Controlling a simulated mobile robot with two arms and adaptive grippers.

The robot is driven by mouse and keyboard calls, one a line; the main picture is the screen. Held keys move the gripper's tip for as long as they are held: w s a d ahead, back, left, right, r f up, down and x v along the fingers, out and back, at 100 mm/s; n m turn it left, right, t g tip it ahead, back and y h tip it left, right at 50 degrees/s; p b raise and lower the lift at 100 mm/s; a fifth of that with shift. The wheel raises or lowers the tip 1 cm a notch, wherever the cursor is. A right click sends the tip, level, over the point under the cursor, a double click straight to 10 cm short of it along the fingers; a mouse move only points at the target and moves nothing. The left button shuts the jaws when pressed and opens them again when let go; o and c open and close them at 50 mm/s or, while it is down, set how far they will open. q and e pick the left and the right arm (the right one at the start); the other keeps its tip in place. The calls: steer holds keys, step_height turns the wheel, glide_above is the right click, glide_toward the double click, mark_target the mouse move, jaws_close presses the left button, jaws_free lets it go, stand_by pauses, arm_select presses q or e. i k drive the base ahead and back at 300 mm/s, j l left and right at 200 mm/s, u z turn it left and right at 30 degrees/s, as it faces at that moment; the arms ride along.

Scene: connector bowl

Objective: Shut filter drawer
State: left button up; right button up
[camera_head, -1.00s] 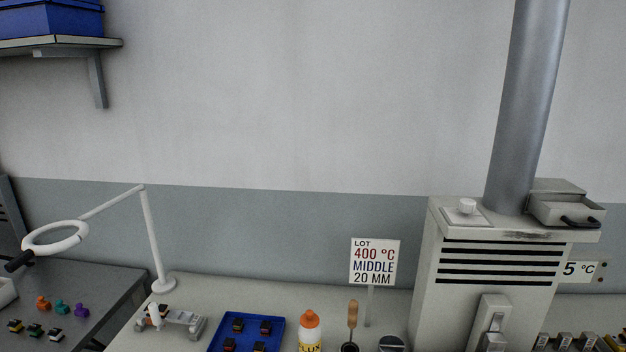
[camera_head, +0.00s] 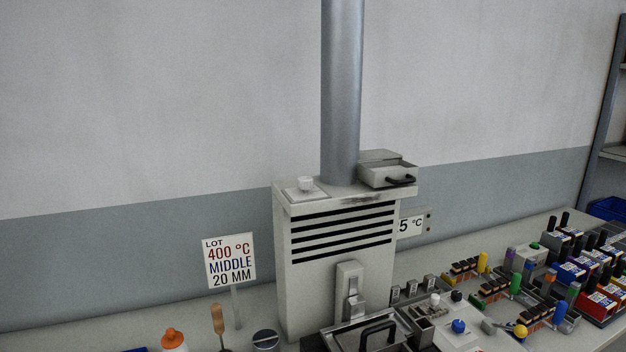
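The filter drawer (camera_head: 390,176) is a small grey box drawer with a dark handle (camera_head: 401,181). It sits on top of the light grey fume unit (camera_head: 335,285), right of the metal duct (camera_head: 341,95). The drawer is pulled out toward the front right, and its open top shows. Its housing (camera_head: 380,156) is behind it. Neither of my grippers shows in the head view.
A lot sign (camera_head: 231,260) and an orange-capped bottle (camera_head: 173,340) stand left of the unit. Several small coloured parts and bins crowd the bench at right. The space above the drawer is clear.

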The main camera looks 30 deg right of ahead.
mark_target(409, 175)
steer(key=z, duration=1.35)
steer(key=u, duration=0.45)
steer(key=k, duration=0.05)
